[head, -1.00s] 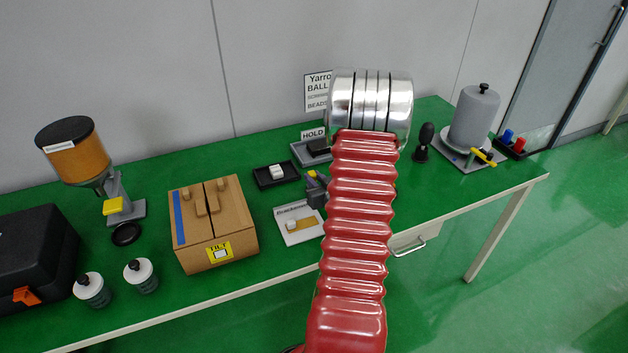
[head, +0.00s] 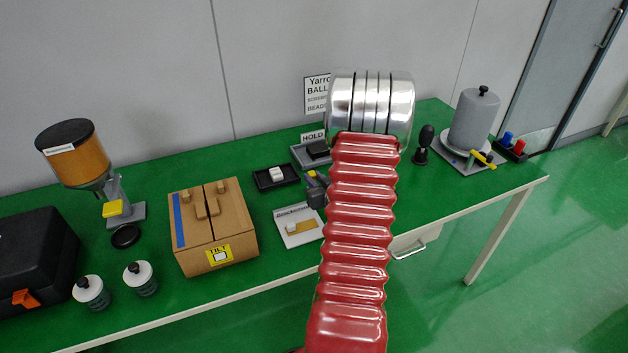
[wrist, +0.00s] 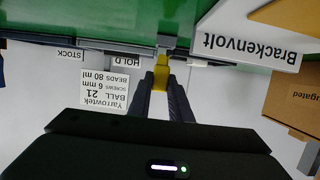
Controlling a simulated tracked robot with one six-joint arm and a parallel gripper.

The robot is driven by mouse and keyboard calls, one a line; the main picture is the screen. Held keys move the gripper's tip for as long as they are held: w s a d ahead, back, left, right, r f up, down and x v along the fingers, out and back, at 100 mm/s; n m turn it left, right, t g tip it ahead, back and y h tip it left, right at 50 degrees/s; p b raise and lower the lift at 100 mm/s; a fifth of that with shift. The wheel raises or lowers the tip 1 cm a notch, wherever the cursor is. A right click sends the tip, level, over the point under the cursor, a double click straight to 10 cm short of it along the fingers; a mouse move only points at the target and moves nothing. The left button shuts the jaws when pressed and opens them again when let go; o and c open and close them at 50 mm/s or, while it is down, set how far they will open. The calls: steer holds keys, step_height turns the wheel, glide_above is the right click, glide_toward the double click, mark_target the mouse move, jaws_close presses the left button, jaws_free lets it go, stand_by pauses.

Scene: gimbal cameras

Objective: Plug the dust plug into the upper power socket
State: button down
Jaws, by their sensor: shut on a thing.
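My gripper (wrist: 162,92) is shut on a small yellow piece (wrist: 161,74), held between its dark fingers in the wrist view. I cannot tell whether this piece is the dust plug. A small grey part (wrist: 165,43) shows just beyond it; I cannot tell if they touch. In the head view my gripper (head: 315,187) is a dark shape left of my red arm, above the table, close to the Brackenvolt card (head: 302,238). A small white block lies on that card beside a tan strip. I cannot make out an upper power socket in either view.
A black tray with a white block (head: 276,171) and the HOLD tray (head: 300,156) stand behind. A cardboard box (head: 235,248) is to the left. A black stand (head: 424,145) and grey cylinder (head: 474,122) are to the right. Green table shows between them.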

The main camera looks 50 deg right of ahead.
steer(key=shift+r, duration=1.35)
